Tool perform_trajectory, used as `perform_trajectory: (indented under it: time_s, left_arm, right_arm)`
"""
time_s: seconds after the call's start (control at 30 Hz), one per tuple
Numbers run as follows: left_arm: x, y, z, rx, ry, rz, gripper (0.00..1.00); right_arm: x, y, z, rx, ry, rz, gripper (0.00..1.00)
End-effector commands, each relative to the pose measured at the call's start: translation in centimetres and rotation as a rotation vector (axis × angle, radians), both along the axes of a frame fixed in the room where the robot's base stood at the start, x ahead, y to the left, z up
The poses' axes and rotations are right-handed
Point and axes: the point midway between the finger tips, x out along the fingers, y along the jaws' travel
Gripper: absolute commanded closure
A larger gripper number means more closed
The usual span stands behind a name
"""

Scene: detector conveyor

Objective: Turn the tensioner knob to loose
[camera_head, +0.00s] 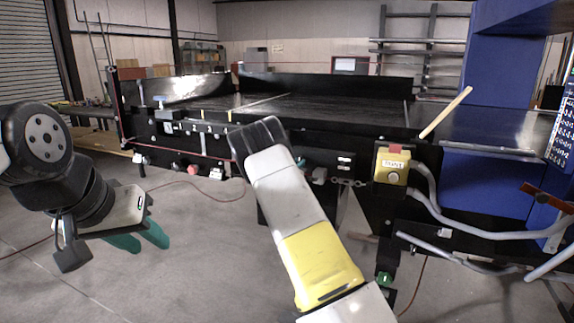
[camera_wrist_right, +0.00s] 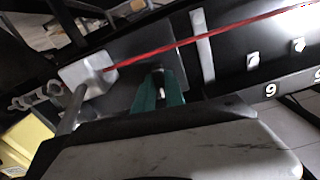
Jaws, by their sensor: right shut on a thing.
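In the right wrist view, the green fingers of my right gripper (camera_wrist_right: 158,95) are closed at the dark side of the conveyor. A small pale part shows between them; I take it for the tensioner knob (camera_wrist_right: 160,95), mostly hidden by the fingers. Its setting cannot be read. In the head view my right arm and hand cover this spot on the conveyor's near side, so fingers and knob are hidden there. My left gripper (camera_head: 139,238) hangs at the left over the floor, its green fingers apart and empty, away from the conveyor.
The black conveyor (camera_head: 320,112) spans the view. A red cord (camera_wrist_right: 200,42) runs from a grey bracket (camera_wrist_right: 88,74) close to my right fingers. A yellow button box (camera_head: 391,168) hangs right of my right arm; a blue cabinet (camera_head: 500,190) stands beyond.

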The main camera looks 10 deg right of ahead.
Motion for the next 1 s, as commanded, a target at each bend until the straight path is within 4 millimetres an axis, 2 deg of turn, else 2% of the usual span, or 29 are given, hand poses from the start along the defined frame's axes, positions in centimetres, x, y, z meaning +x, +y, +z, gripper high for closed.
perform_trajectory:
  time_s: [0.3,0.83,0.87,0.9,0.97,1.0]
  left_arm:
    - [0.0,0.0,0.0,0.0,0.0,0.0,0.64]
    - [0.0,0.0,0.0,0.0,0.0,0.0,0.64]
    - [0.0,0.0,0.0,0.0,0.0,0.0,0.64]
    - [0.0,0.0,0.0,0.0,0.0,0.0,0.64]
    - [0.0,0.0,0.0,0.0,0.0,0.0,0.64]
    - [0.0,0.0,0.0,0.0,0.0,0.0,0.64]
  right_arm:
    - [0.02,-0.08,0.13,-0.101,0.065,-0.001,1.0]
    - [0.04,-0.07,0.16,-0.121,0.078,0.0,1.0]
    - [0.04,-0.07,0.16,-0.121,0.078,0.0,0.83]
    - [0.04,-0.07,0.16,-0.12,0.078,0.0,0.76]
    - [0.03,-0.08,0.15,-0.12,0.078,0.0,0.64]
    - [0.02,-0.08,0.13,-0.12,0.078,0.0,0.64]
